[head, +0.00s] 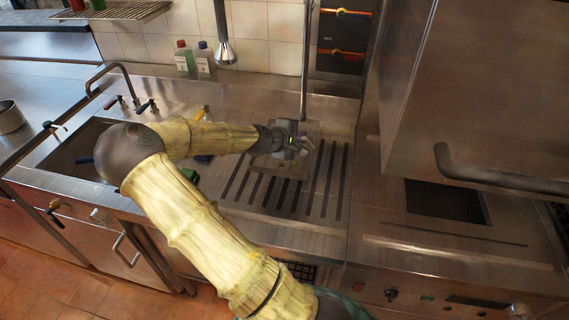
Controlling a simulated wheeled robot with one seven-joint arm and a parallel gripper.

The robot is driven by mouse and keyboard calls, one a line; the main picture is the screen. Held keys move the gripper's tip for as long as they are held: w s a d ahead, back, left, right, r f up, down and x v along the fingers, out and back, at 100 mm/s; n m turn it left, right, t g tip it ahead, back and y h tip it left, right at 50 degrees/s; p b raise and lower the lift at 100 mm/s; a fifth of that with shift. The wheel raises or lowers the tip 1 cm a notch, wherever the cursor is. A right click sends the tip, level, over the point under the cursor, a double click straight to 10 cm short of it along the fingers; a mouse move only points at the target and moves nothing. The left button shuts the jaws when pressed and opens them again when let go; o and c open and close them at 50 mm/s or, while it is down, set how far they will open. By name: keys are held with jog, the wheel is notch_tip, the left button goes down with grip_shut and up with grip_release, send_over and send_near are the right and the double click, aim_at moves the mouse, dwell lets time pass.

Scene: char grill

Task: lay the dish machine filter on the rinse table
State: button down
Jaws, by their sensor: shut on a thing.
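My gripper (300,147) is over the slotted part of the steel rinse table (320,233), near its back. It is shut on the dish machine filter (278,165), a flat, greyish piece that shows around and below the fingers. The gripper and wrist hide part of the filter. From this one view I cannot tell whether the filter touches the table or is held just above it. Dark slots of the table show in front of the filter and to its right.
A sink (80,150) with a tap (112,72) is at left, partly behind my arm. A green bottle (185,60) and a pale bottle (205,62) stand by the tiled wall. The steel dish machine (470,90) with its bar handle (500,180) bounds the right. The table's front slots are clear.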

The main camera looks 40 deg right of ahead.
aim_at(299, 163)
jog(key=shift+s, duration=0.35)
jog(key=shift+s+a+f, duration=0.15)
jog(key=shift+f, duration=0.05)
notch_tip(299, 163, down, 6)
jog(key=shift+r+p, duration=0.1)
jog(key=shift+p, duration=0.35)
jog(key=shift+f+p, duration=0.3)
jog(key=shift+f, duration=1.55)
jog(key=c, duration=1.4)
grip_release()
jog(key=shift+f, duration=0.1)
jog(key=shift+c, duration=0.2)
